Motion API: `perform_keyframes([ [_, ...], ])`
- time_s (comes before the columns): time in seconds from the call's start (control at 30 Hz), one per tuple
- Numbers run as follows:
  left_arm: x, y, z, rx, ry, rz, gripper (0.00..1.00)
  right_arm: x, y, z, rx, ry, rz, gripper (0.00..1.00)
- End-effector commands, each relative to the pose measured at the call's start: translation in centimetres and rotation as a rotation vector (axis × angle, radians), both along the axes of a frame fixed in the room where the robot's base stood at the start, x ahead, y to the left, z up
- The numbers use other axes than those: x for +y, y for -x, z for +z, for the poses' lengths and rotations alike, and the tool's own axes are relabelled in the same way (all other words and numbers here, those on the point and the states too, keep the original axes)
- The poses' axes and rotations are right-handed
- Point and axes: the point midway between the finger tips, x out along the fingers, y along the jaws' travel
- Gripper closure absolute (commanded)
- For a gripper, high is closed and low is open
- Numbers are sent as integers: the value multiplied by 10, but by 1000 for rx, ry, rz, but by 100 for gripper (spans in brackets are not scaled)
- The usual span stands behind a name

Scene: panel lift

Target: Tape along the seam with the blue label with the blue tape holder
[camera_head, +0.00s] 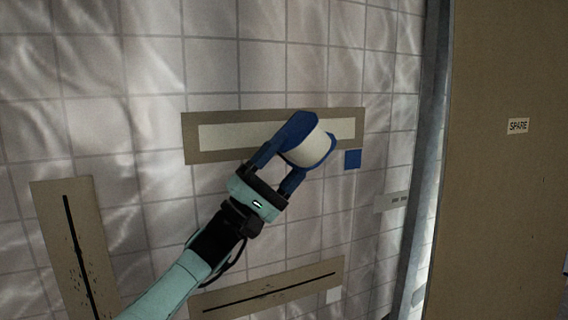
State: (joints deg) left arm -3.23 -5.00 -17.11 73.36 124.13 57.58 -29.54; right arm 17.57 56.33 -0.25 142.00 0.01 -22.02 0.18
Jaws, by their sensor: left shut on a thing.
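The seam with the blue label is on a brown strip (192,150) on the tiled wall. A pale band (228,134) runs along the middle of this strip, and no dark seam line shows there. The blue label (352,159) is a small square just below the strip's right end. My left gripper (279,168) is shut on the blue tape holder (297,128), which carries a pale roll (310,149). The holder is in front of the strip's right half and hides part of it. I cannot tell whether the roll touches the wall. My right gripper is not in view.
A third strip (85,225) stands tilted at left. A brown panel (500,220) with a SPARE label (518,126) is at right, beyond a grey post (424,170).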

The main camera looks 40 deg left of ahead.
Motion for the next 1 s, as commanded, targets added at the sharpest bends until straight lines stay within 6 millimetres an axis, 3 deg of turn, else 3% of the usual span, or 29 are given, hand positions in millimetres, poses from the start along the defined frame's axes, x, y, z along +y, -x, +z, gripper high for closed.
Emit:
perform_keyframes([
  [0.23,-2,2,0,-4,1,-1,60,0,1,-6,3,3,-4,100],
  [0.53,-24,13,-3,-4,1,-3,60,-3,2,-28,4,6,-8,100],
  [1.0,-27,14,-3,-2,0,-1,60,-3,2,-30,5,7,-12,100],
])
